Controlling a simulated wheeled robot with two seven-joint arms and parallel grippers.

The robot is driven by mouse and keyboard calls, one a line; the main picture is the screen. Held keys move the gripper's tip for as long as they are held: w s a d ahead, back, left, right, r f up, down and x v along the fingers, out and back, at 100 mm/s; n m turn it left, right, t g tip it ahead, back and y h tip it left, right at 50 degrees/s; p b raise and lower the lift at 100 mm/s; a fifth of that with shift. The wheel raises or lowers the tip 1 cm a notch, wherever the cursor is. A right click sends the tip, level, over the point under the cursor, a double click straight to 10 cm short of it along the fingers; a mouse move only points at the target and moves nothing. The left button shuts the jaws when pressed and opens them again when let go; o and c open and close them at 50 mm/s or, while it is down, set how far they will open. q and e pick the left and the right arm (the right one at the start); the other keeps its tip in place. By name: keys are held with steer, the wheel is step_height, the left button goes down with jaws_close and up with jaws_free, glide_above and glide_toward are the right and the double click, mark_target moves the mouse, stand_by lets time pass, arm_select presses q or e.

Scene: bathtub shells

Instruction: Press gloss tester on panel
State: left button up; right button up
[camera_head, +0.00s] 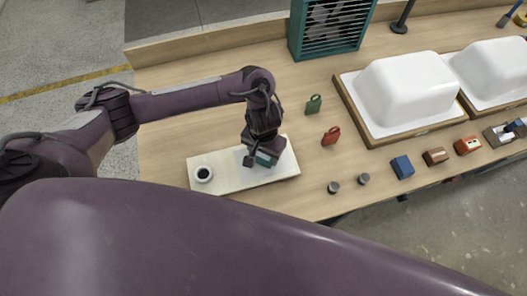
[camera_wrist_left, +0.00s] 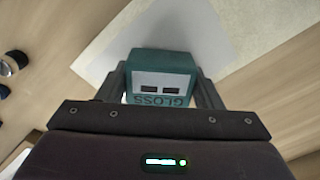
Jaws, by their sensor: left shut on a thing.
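My left gripper (camera_head: 258,152) is over the right part of a pale board on the bench. It is shut on a teal gloss tester (camera_wrist_left: 160,75), whose grey face shows two dark slots and the word GLOSS, upside down in the left wrist view. The tester also shows below the gripper in the head view (camera_head: 264,160). A white panel (camera_head: 284,162) lies on the pale board (camera_head: 225,182), under and around the tester. I cannot tell whether the tester touches the panel. My right gripper is not in view.
A small white cup with dark contents (camera_head: 204,174) sits on the board's left end. Green (camera_head: 313,104) and red (camera_head: 331,136) tags stand to the right. White tub shells (camera_head: 405,90) rest on wooden bases. A teal vented box (camera_head: 328,28) stands behind. Blue (camera_head: 402,167) and brown blocks line the front edge.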

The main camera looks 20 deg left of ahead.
arm_select(q)
steer(key=shift+s+p, duration=0.15)
steer(key=shift+p, duration=0.4)
stand_by(1.6)
steer(key=r+p, duration=0.5)
steer(key=p, duration=0.1)
steer(key=shift+w+p, duration=0.2)
steer(key=shift+p, duration=0.1)
steer(key=shift+r+p, duration=0.55)
steer(key=shift+r, duration=0.45)
steer(key=shift+r, duration=0.1)
